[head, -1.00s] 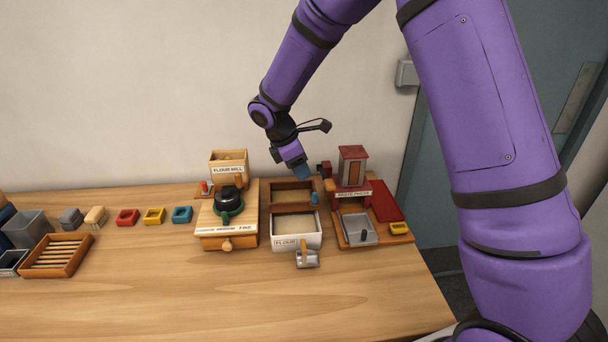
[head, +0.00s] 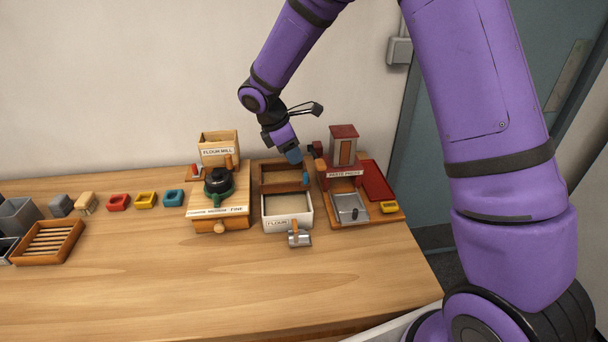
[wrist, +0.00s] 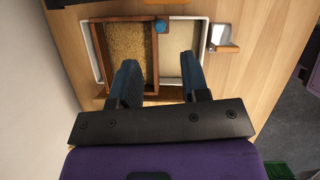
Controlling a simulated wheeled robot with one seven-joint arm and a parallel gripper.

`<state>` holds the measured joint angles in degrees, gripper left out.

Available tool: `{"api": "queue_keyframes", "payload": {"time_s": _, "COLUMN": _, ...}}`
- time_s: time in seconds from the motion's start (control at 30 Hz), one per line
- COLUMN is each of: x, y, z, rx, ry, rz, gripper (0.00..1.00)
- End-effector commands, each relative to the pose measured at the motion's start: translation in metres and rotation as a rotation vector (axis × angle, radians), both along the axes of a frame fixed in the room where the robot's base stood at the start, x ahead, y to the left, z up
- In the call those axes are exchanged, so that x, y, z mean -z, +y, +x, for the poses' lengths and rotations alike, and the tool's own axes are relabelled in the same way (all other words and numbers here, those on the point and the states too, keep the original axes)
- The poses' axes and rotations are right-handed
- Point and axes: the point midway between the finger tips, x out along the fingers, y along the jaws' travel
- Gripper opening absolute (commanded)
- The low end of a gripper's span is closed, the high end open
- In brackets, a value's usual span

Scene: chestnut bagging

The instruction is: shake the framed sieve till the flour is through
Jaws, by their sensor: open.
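The framed sieve (head: 264,178) is a brown wooden frame with a blue knob, at the far end of the white flour tray (head: 265,210). In the wrist view the sieve (wrist: 97,50) holds grainy tan material, and pale flour shows in the bare part of the tray (wrist: 201,50) beside it. My gripper (head: 293,157) is over the sieve's far right corner. In the wrist view my gripper (wrist: 160,68) is open, its fingers either side of the sieve's right wall as seen there. Whether they touch it I cannot tell.
The flour mill (head: 219,148) stands left of the sieve, the red paste press (head: 343,145) close on the right. A metal scoop (head: 299,239) lies before the tray. Small coloured boxes (head: 145,200) and a slatted wooden tray (head: 47,242) are further left. The front table is clear.

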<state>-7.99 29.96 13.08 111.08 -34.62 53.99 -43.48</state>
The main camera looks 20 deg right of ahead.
Motion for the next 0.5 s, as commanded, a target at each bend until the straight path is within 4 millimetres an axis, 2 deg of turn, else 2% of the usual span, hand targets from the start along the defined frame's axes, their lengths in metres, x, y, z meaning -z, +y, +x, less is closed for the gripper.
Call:
{"api": "queue_keyframes", "payload": {"time_s": 0.3, "x": 0.052, "y": -0.022, "z": -0.001, "rx": 0.002, "ry": 0.004, "rz": -0.001, "gripper": 0.42}}
{"api": "queue_keyframes", "payload": {"time_s": 0.5, "x": 0.077, "y": -0.032, "z": -0.001, "rx": 0.002, "ry": 0.002, "rz": 0.000, "gripper": 0.42}}
